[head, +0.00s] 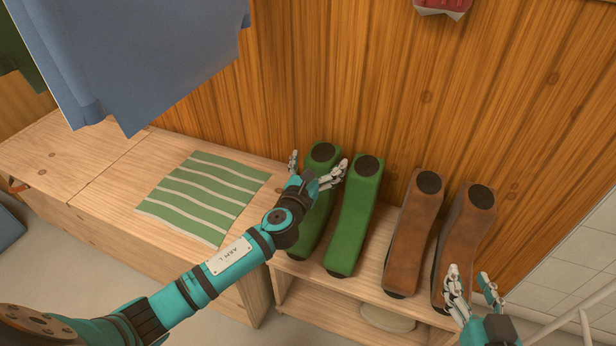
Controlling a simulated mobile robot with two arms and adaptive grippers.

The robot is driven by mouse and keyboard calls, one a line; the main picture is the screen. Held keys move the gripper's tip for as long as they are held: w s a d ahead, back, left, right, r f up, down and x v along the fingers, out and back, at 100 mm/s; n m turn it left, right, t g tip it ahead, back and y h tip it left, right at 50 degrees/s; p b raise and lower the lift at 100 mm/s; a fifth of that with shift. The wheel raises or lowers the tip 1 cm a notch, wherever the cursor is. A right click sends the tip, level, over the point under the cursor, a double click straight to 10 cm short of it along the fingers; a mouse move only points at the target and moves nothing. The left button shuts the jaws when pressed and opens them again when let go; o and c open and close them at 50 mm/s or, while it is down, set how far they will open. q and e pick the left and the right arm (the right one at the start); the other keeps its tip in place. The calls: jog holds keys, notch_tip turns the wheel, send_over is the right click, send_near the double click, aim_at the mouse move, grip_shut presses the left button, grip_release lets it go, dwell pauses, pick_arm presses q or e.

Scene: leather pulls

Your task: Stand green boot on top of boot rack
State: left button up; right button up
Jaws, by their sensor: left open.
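Two green boots stand upright side by side on the boot rack (372,250), a low wooden unit with a lower shelf. The left green boot (323,210) is partly hidden by my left arm; the other green boot (354,220) is just to its right. My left gripper (318,168) is open, with one finger on each side of the left green boot's upper shaft. I cannot tell whether the fingers touch it. My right gripper (470,277) looks open and empty, in front of the right-hand brown boot at the lower right.
Two brown boots, one on the left (412,230) and one on the right (467,235), stand on the rack's right part. A wooden bench (110,200) with a green striped mat (205,195) is at left. Blue cloth (140,50) hangs above. A pale object (388,317) lies on the lower shelf.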

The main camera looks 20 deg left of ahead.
pick_arm(q)
jog(key=s+d+f+n+g+h, duration=0.1)
jog(key=s+n+g, duration=0.2)
jog(key=s+n, duration=1)
jog(key=s+d+f+n+g+p, duration=0.1)
jog(key=s+n+g, duration=0.3)
jog(key=s+n, duration=1)
jog(key=d+n, duration=0.1)
jog(key=n, duration=0.5)
jog(key=shift+d+f+n+h, duration=0.15)
jog(key=shift+d+n+h, duration=0.1)
jog(key=shift+n+h, duration=0.15)
pick_arm(e)
jog(key=s+d+f+g+h, duration=0.1)
jog(key=s+f+g, duration=0.2)
jog(key=f+g, duration=0.1)
jog(key=shift+s+d+f, duration=0.2)
jog(key=shift+d+f, duration=0.15)
jog(key=shift+f, duration=0.45)
